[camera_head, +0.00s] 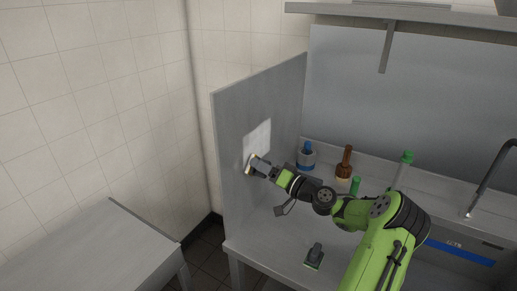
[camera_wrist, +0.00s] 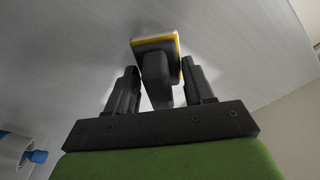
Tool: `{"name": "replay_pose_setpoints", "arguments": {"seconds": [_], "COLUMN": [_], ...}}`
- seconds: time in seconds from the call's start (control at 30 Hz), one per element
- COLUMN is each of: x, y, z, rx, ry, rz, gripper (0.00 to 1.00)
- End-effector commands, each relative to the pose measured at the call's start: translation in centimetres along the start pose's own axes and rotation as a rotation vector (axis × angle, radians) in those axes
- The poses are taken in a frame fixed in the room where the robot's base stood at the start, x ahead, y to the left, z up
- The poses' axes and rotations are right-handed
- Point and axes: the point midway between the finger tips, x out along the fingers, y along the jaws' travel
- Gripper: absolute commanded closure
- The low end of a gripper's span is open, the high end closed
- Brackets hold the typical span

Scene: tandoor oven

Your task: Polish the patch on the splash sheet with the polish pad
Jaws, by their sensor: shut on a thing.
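The splash sheet (camera_head: 236,190) is an upright grey panel at the left end of the counter. The patch (camera_head: 259,135) is a pale, roughly square area on it. My gripper (camera_head: 264,168) is shut on the dark handle of the polish pad (camera_head: 251,162). The pad, with a yellow and white edge, is at the patch's lower left, facing the sheet and seemingly against it. In the wrist view the pad (camera_wrist: 154,43) shows beyond my gripper (camera_wrist: 160,85), its handle between the fingers. Part of the pale patch shows around the fingers; the pad's working face is hidden.
A dark-handled block with a green base (camera_head: 314,258) stands on the counter's front. A blue-topped container (camera_head: 306,157), a brown bottle (camera_head: 344,162) and a green-capped bottle (camera_head: 404,160) stand farther back. A shelf (camera_head: 410,13) hangs above; a tap (camera_head: 488,180) is at right.

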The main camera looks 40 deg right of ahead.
Motion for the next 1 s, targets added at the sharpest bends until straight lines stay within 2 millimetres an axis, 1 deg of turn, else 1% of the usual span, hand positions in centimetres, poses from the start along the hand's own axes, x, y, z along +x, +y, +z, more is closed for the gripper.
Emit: {"name": "replay_pose_setpoints", "arguments": {"seconds": [0.03,0.8,0.9,1.0], "x": [0.1,0.7,0.8,0.8], "y": [-0.6,-5.1,-5.6,-5.7], "z": [-0.6,-4.8,-5.3,-5.3], "rx": [-0.001,-0.001,0.0,0.0], "ry": [0.001,0.0,0.0,0.0], "rz": [-0.001,-0.001,-0.001,-0.001], "gripper": [0.84,0.84,0.84,0.84]}}
